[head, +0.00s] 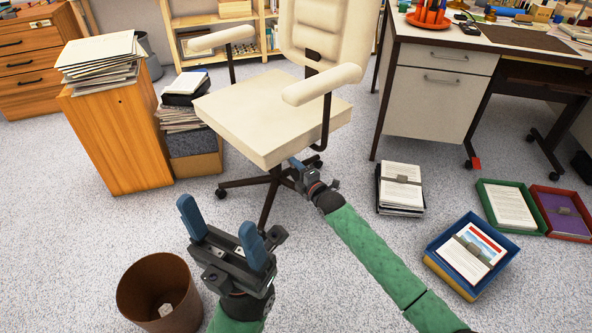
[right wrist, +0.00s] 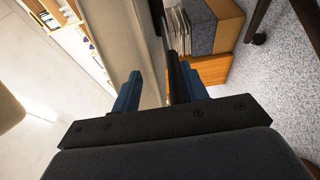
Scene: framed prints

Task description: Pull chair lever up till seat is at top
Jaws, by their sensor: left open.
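A cream office chair (head: 265,112) with padded armrests stands in the middle of the head view. My right gripper (head: 297,168) is just under the front right of its seat, partly hidden there. In the right wrist view its two blue fingers are apart (right wrist: 158,92). A thin dark rod, which looks like the chair lever (right wrist: 175,75), runs between them, close to the right finger; I cannot tell whether they touch. The cream seat (right wrist: 122,40) lies just beyond the fingers. My left gripper (head: 220,224) is open and empty above the floor, in front of the chair.
A brown bin (head: 140,285) stands beside my left gripper. A wooden cabinet (head: 115,135) with papers is left of the chair, and a desk (head: 435,100) is right. Paper trays (head: 443,250) and a paper stack (head: 390,205) lie on the floor at right.

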